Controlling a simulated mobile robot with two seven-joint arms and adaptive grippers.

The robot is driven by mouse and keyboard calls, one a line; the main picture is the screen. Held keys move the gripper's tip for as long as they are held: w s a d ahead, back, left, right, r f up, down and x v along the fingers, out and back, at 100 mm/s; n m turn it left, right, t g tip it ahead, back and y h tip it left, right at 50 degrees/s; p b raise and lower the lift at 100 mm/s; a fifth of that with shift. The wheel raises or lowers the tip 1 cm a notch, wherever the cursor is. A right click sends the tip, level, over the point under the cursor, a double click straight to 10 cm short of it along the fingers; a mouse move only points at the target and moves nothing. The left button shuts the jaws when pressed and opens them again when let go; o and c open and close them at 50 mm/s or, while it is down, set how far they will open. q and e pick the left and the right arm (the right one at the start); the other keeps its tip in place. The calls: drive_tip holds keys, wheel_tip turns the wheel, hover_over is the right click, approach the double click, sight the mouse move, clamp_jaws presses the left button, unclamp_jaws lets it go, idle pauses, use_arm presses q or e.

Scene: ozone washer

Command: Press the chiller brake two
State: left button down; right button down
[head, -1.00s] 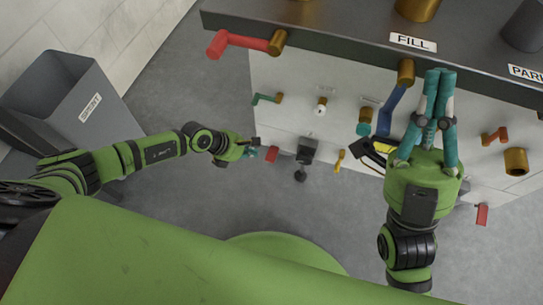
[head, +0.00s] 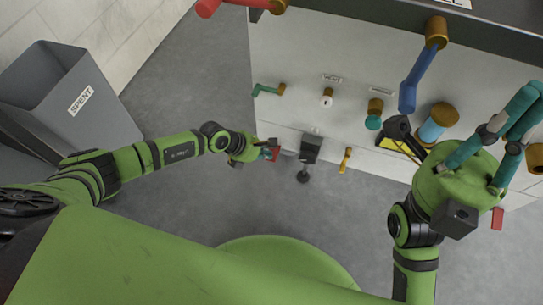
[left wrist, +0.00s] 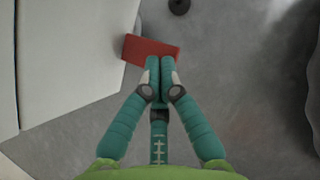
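No readable label names the chiller brake two. A red flat pedal-like block (head: 275,150) is low on the front of the grey machine, and it also shows in the left wrist view (left wrist: 150,48). My left gripper (head: 266,154) is at this block. In the left wrist view its teal fingers (left wrist: 159,65) are together, empty, with the tips overlapping the block's near edge; contact cannot be told. A second red block (head: 497,218) is low at the right. My right gripper (head: 531,104) is raised at the right, its fingers close together and empty.
A black pedal (head: 311,148), a yellow lever (head: 346,160), a green handle (head: 268,90) and a blue lever (head: 416,80) are on the panel (head: 300,50). A grey SPENT bin (head: 80,100) stands left. Open floor (head: 190,95) lies between.

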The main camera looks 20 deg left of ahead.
use_arm(q)
wheel_tip(320, 180, down, 3)
drive_tip(key=shift+r+b, duration=0.2)
drive_tip(key=shift+b, duration=0.9)
drive_tip(key=shift+r, duration=0.25)
drive_tip(key=shift+s+a+r+p, duration=0.3)
drive_tip(key=shift+s+a+p, duration=0.2)
drive_tip(key=shift+a+p, duration=0.1)
drive_tip(key=shift+s+a+r+p, duration=0.25)
drive_tip(key=shift+s+a+p, duration=0.2)
drive_tip(key=shift+a+p, duration=0.15)
drive_tip(key=shift+a, duration=0.1)
